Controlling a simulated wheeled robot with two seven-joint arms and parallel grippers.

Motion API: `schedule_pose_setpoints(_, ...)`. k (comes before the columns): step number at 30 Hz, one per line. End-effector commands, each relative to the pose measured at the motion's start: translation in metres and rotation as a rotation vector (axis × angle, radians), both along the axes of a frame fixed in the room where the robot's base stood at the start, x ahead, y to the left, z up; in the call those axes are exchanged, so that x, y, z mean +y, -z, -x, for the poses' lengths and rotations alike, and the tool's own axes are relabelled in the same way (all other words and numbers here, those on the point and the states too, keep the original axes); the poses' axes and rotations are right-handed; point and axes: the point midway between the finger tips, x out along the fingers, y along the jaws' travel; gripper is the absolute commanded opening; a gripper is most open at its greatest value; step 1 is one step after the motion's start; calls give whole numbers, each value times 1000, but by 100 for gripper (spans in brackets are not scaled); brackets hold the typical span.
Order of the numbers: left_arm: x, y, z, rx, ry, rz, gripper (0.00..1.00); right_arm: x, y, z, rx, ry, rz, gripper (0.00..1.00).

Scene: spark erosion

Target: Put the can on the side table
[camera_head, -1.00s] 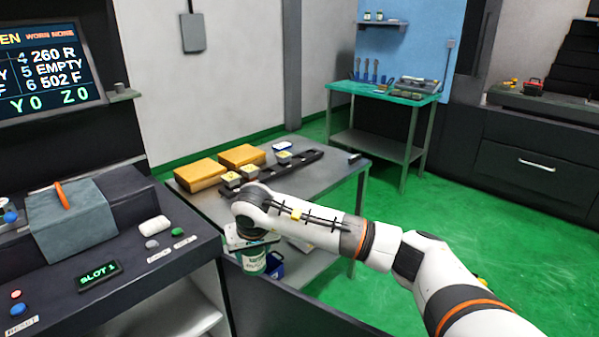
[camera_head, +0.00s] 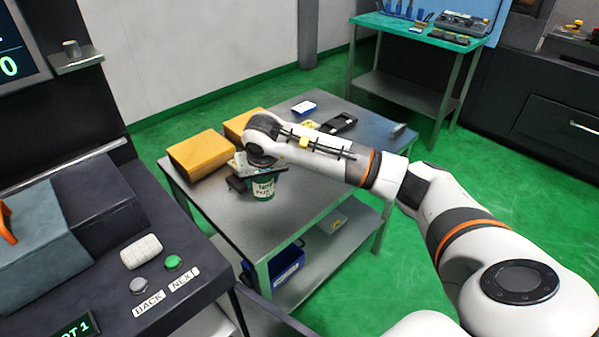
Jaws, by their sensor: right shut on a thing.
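The can (camera_head: 264,188) is small, dark green with a pale label and upright. My right gripper (camera_head: 253,170) is shut on it from above, and the gripper and wrist hide its top. The can shows over the near part of the grey side table (camera_head: 300,215); I cannot tell whether its base touches the top. My left gripper is not in view.
Two orange-yellow boxes (camera_head: 200,153) lie on the table's left side, close to the gripper. A black tray (camera_head: 338,123) and a blue-white box (camera_head: 304,107) lie farther back. A machine console (camera_head: 160,300) stands at the near left. The table's front right is bare.

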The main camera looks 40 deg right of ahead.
Motion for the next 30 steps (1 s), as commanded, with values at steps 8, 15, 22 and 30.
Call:
schedule_pose_setpoints(8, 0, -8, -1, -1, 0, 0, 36, 0, 42, 0, 1, 1, -1, 22)
schedule_pose_setpoints(15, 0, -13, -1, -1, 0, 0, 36, 0, 67, 1, 4, 0, 0, 22)
schedule_pose_setpoints(22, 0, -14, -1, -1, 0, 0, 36, 0, 82, 0, -2, 0, 0, 22)
schedule_pose_setpoints(30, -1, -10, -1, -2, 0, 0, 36, 0, 87, 0, 0, -1, 1, 54)
